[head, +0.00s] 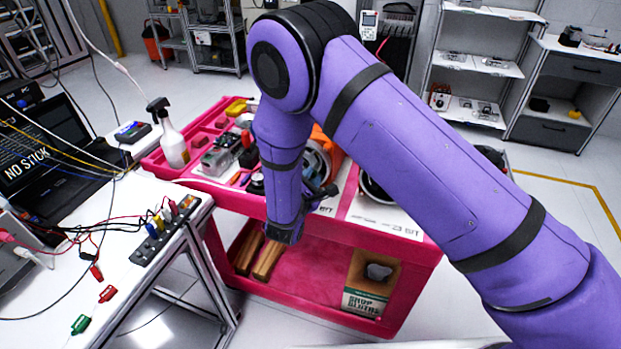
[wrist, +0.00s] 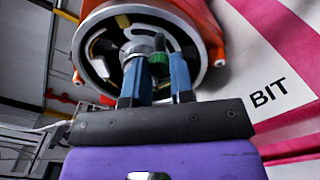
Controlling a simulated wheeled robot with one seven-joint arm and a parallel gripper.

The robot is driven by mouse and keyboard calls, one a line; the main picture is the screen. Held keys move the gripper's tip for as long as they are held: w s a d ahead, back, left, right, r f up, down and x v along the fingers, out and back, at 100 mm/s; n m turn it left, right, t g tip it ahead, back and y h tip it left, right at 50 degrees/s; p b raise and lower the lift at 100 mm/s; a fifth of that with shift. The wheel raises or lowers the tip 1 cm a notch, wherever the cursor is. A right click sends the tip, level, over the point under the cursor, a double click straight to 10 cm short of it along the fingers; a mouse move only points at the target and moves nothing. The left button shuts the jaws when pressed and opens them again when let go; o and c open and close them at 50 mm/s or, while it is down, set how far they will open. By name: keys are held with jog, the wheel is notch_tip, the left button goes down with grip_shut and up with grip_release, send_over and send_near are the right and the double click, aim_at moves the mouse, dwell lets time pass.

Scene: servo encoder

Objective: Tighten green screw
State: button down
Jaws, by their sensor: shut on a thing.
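The green screw (wrist: 159,65) shows in the wrist view, at the open round face of an orange-rimmed servo housing (wrist: 213,38). My gripper (wrist: 154,72) has its two blue fingers on either side of the screw and is shut on it. A grey metal part sits just left of the screw, inside the ring. In the head view the orange housing (head: 326,146) stands on the pink cart, partly hidden by my purple arm. My gripper (head: 320,192) is in front of it there, and the screw cannot be made out.
The pink cart (head: 222,257) holds tools, red blocks and a spray bottle (head: 169,134) on top. Its lower shelf carries wooden bars and a cardboard box (head: 369,289). A white workbench (head: 120,225) with cables stands at the left. Shelving stands behind.

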jog(key=m, duration=1.1)
jog(key=shift+s, duration=0.1)
dwell(0.4)
jog(key=c, duration=1)
grip_release()
jog(key=shift+o, duration=0.2)
jog(key=v, duration=1)
jog(key=shift+s, duration=0.35)
jog(key=shift+a, duration=0.2)
